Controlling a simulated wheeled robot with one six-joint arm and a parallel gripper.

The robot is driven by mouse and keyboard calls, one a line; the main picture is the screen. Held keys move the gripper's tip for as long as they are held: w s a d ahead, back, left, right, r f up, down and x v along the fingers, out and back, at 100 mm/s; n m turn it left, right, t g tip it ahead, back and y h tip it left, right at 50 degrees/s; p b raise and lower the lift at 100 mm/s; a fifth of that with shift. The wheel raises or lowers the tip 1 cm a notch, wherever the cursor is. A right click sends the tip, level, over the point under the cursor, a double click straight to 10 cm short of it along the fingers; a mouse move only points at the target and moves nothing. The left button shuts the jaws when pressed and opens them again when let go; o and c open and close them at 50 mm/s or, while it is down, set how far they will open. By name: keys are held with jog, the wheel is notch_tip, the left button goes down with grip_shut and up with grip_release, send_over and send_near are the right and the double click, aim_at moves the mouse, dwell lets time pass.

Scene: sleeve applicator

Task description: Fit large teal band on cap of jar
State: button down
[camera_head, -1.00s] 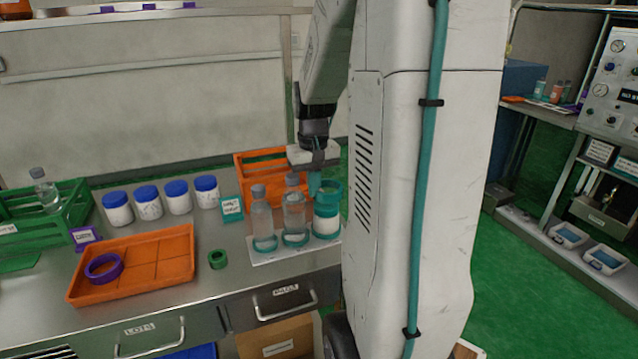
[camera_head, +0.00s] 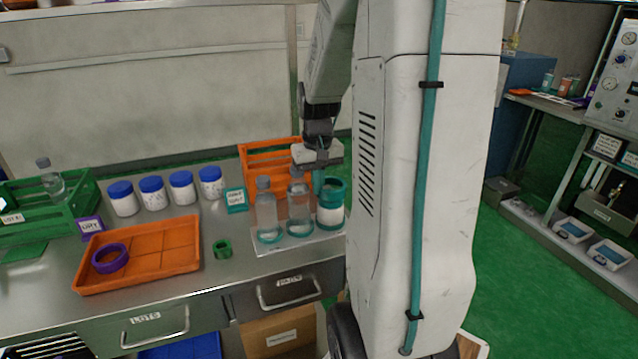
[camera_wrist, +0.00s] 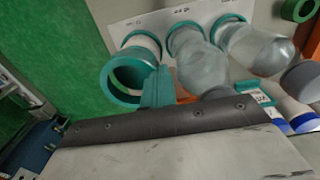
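The white jar (camera_head: 330,216) stands at the right end of a pale board, with teal around its foot. The large teal band (camera_head: 333,190) is at the jar's top; in the wrist view the band (camera_wrist: 122,82) shows as a wide ring with a dark green inside. I cannot tell whether it is seated on the cap, which I cannot make out. My gripper (camera_head: 318,184) points down at the band's left side. In the wrist view my teal fingertips (camera_wrist: 157,88) overlap the band's rim; whether they grip its wall is unclear.
Two clear bottles (camera_head: 267,215) (camera_head: 299,212) with teal bands at their feet stand close left of the jar on the board (camera_head: 268,246). An orange crate (camera_head: 262,155) is behind. A green ring (camera_head: 222,249) and orange tray (camera_head: 190,263) with a purple ring (camera_head: 110,258) lie left.

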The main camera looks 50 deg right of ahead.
jog(key=shift+f, duration=0.1)
dwell(0.4)
jog(key=c, duration=1.5)
grip_release()
jog(key=shift+o, duration=0.3)
jog(key=shift+a, duration=0.1)
jog(key=shift+o, duration=1)
jog(key=shift+w+r, duration=0.1)
jog(key=shift+r, duration=0.35)
notch_tip(320, 180, up, 10)
jog(key=shift+r, duration=0.1)
